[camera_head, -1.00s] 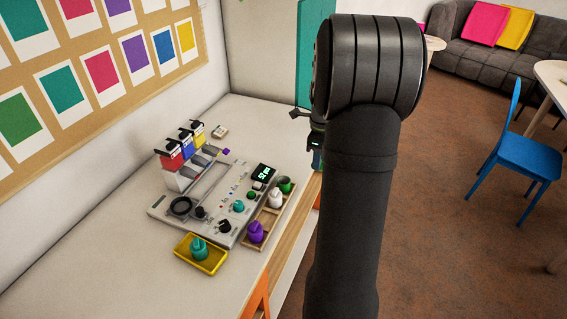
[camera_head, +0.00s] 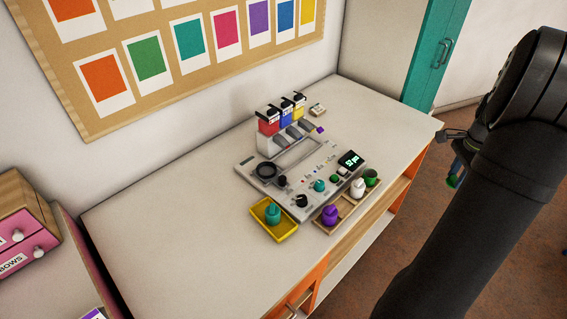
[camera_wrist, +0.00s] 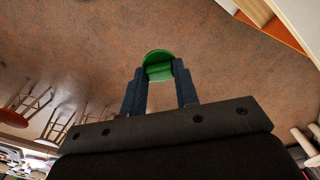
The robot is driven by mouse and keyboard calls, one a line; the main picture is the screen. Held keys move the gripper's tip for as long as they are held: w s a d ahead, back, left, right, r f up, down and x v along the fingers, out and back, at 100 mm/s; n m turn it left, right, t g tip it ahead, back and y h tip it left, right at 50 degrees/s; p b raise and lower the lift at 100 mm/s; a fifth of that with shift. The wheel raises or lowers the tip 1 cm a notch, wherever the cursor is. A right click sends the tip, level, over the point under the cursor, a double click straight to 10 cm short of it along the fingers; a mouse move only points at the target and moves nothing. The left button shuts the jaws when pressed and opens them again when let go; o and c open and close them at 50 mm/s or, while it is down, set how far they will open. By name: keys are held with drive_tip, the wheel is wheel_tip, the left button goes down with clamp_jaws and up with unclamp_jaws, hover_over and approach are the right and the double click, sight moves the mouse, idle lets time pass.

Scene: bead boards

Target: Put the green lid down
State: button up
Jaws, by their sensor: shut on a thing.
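My gripper (camera_wrist: 159,82) is shut on the green lid (camera_wrist: 158,58) in the wrist view, with the lid between the two dark fingertips and brown floor behind it. In the head view the green lid (camera_head: 452,181) shows small at the right, below my gripper (camera_head: 457,172), out past the table's right edge and over the floor. The lid is well apart from the table and the board on it.
A white table (camera_head: 180,220) bears a grey machine (camera_head: 247,182) with red, blue and yellow dispensers. A yellow tray (camera_head: 286,234) holds a teal piece (camera_head: 272,213). A wooden tray (camera_head: 352,208) holds purple, white and green pieces. The table's left part is bare.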

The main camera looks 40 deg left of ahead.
drive_tip(key=w+d+f+n, duration=0.1)
drive_tip(key=w+d+n, duration=0.1)
drive_tip(key=d+n, duration=0.4)
drive_tip(key=s+a+n, duration=0.1)
drive_tip(key=s+a, duration=0.2)
drive_tip(key=a, duration=0.9)
drive_tip(key=s+a, duration=0.2)
drive_tip(key=a, duration=0.9)
drive_tip(key=s+a+n, duration=0.1)
drive_tip(key=s+a, duration=0.2)
drive_tip(key=a, duration=0.9)
drive_tip(key=s+a, duration=2)
drive_tip(key=a, duration=0.5)
drive_tip(key=shift+n, duration=0.4)
drive_tip(key=f, duration=0.5)
drive_tip(key=shift+s+f, duration=0.25)
drive_tip(key=shift+f, duration=2.45)
drive_tip(key=shift+f, duration=0.1)
